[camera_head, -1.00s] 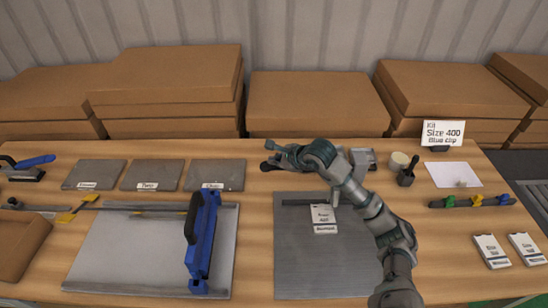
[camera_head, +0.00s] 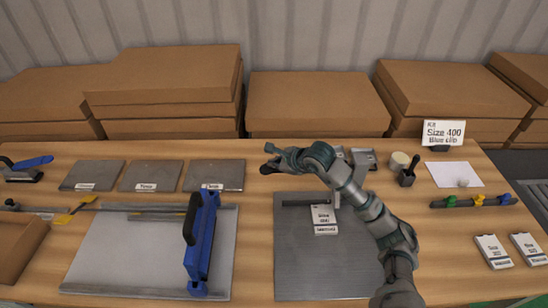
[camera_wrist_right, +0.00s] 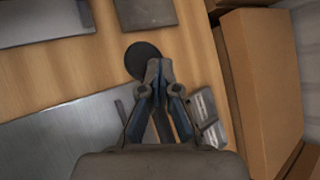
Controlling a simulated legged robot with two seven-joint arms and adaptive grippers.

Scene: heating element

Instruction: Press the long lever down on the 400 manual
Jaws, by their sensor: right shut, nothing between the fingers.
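The long lever ends in a black round knob (camera_head: 267,169), which also shows in the wrist view (camera_wrist_right: 141,60). Its shaft is mostly hidden under my gripper. My right gripper (camera_head: 272,155) is shut and empty, at the knob end of the lever. In the wrist view its fingertips (camera_wrist_right: 158,68) overlap the knob's edge; I cannot tell whether they touch. My left gripper is out of view.
A blue-handled device (camera_head: 202,245) stands on a plate to the left. Dark labelled slabs (camera_head: 151,175) lie behind it. Cardboard boxes (camera_head: 318,100) line the back.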

